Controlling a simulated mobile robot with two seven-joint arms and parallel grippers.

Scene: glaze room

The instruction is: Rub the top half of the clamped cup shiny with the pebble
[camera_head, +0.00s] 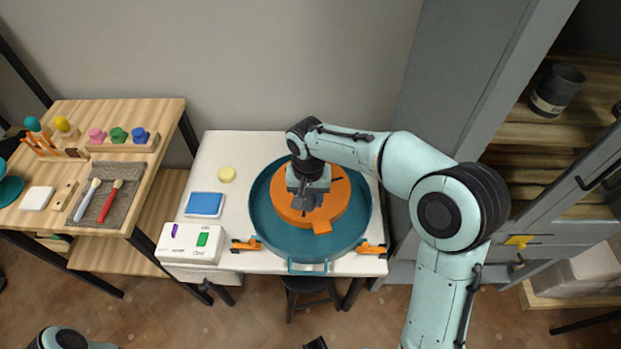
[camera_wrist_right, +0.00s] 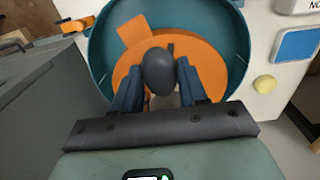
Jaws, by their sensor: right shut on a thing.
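My right gripper (camera_head: 308,203) is over the orange round plate (camera_head: 337,205) in the teal basin (camera_head: 262,230), pointing down. In the right wrist view its two dark fingers are shut on a smooth dark grey oval pebble (camera_wrist_right: 159,70). The orange plate (camera_wrist_right: 203,60) lies behind the pebble in that view. I cannot make out the clamped cup; the gripper and pebble cover the plate's middle. A mint arm part of mine shows at the lower left of the head view. A small dark part at the bottom edge may be my left gripper; its fingers are not clear.
The basin stands on a white table, with orange clamps (camera_head: 245,245) at its front. A blue pad (camera_head: 204,204), a yellow round sponge (camera_head: 227,174) and a white box (camera_head: 190,243) lie to its left. A wooden bench with brushes stands further left, a grey cabinet right.

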